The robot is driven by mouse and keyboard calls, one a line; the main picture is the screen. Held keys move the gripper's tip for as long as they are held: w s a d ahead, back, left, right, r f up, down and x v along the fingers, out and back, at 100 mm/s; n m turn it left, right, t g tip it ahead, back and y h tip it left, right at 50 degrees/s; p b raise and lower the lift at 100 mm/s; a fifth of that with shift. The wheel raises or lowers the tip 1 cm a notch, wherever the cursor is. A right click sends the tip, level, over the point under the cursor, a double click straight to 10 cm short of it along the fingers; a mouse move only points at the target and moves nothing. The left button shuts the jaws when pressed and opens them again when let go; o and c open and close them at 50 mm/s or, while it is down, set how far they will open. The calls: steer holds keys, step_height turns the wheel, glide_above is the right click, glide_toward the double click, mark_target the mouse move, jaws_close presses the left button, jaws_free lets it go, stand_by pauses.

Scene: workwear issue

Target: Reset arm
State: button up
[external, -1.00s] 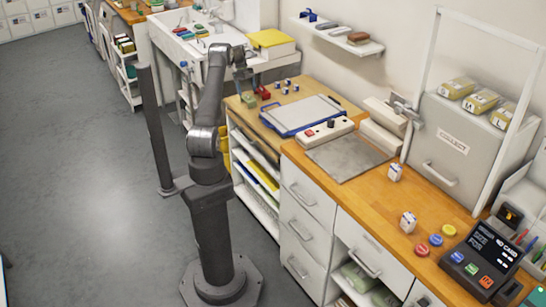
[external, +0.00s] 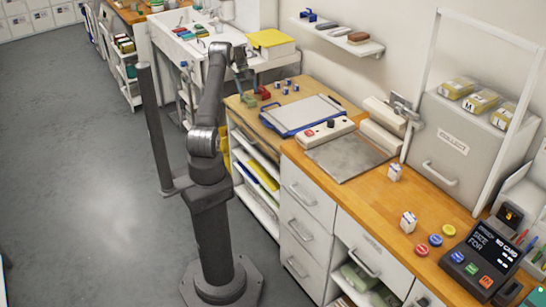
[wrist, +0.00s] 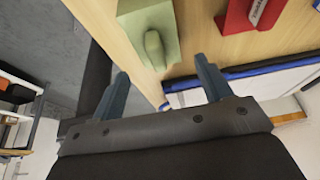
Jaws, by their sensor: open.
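My gripper (wrist: 163,85) is open and empty in the wrist view, with its two dark blue-grey fingers spread apart. In the external view my arm is raised, and my gripper (external: 240,68) hangs above the left end of the wooden counter (external: 378,208). A green block with a rounded knob (wrist: 152,38) lies on the wood just beyond the fingertips in the wrist view, apart from them.
A blue-edged white board (external: 305,113) and a grey metal plate (external: 345,157) lie on the counter. A white control box with a red button (external: 322,132) stands between them. A dark card terminal (external: 480,262) is at right. The floor at left is clear.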

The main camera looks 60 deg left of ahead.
mark_target(248, 93)
step_height(248, 93, down, 3)
steer(key=shift+f, duration=0.2)
steer(key=v, duration=1.2)
steer(key=x, duration=1.2)
steer(key=r, duration=0.4)
steer(key=shift+w+d+r, duration=0.1)
steer(key=shift+d+r, duration=0.1)
steer(key=shift+r, duration=0.15)
steer(key=w+d+r+n+t+y, duration=0.1)
steer(key=w+d+r+n, duration=0.2)
steer(key=d, duration=1.3)
steer(key=w+d+r+n+t+y, duration=0.1)
steer(key=d+r+n, duration=0.5)
steer(key=d, duration=1.1)
steer(key=w+d+r+n+t+y, duration=0.1)
steer(key=w+d+r+n, duration=0.4)
steer(key=d+r, duration=0.5)
steer(key=d+t, duration=0.1)
steer(key=d, duration=0.5)
steer(key=shift+d+n, duration=0.3)
steer(key=shift+o, duration=0.2)
steer(key=shift+w, duration=0.1)
